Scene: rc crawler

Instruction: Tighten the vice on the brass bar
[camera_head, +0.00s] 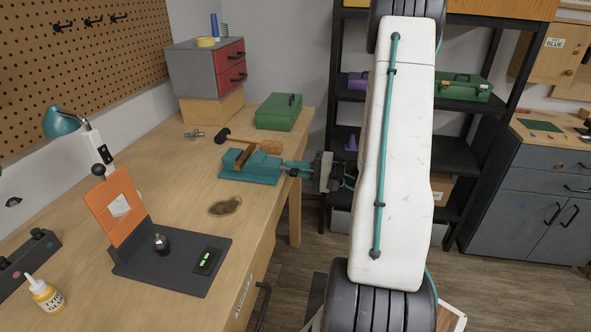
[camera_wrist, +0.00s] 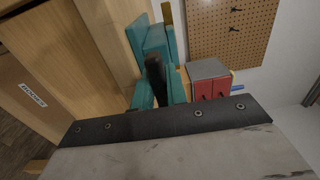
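The teal vice (camera_head: 250,172) stands at the right edge of the workbench, and the brass bar (camera_head: 243,156) sits at its jaws. Whether the jaws touch the bar on both sides is too small to tell. My gripper (camera_head: 294,169) reaches in from the right, its fingers close around the vice's handle end. In the wrist view, teal parts and a dark rod-like part (camera_wrist: 156,78) show beyond my own gripper body, which hides the lower half. I cannot tell whether the fingers grip the handle or only surround it.
A mallet (camera_head: 223,135) and a green box (camera_head: 279,112) lie behind the vice. A grey cabinet with red drawers (camera_head: 207,75) stands farther back. A dark stand with an orange plate (camera_head: 114,207) and a glue bottle (camera_head: 45,294) are nearer. The bench between is mostly clear.

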